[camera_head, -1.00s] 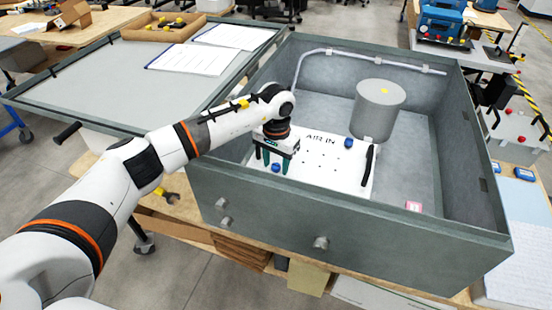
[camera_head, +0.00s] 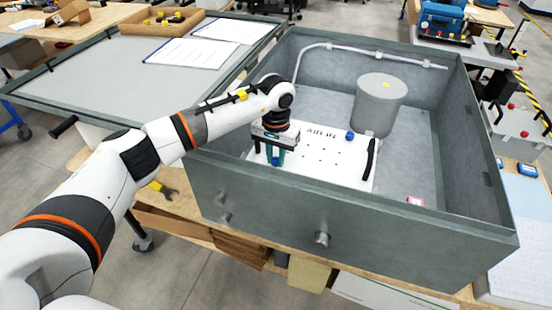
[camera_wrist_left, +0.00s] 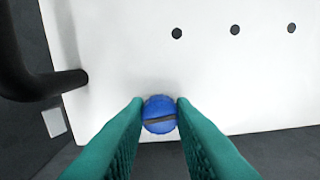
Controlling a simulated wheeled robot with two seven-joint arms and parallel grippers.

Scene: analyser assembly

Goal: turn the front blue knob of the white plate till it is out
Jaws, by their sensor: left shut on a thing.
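The white plate (camera_head: 335,172), marked AIR IN, lies inside the grey box. Its front blue knob (camera_wrist_left: 159,115) shows in the left wrist view between two green fingers, with a dark slot across its face. My left gripper (camera_wrist_left: 159,117) is shut on this knob, one finger on each side. In the head view my left gripper (camera_head: 275,160) points down at the plate's front left part and mostly hides the knob. Another blue knob (camera_head: 350,135) stands at the plate's back right. My right gripper is not in view.
The grey box (camera_head: 270,205) has high walls around the plate. A grey cylinder (camera_head: 380,105) stands behind the plate on the right, and a pipe (camera_head: 400,59) runs along the back wall. A black handle (camera_head: 370,158) is at the plate's right edge.

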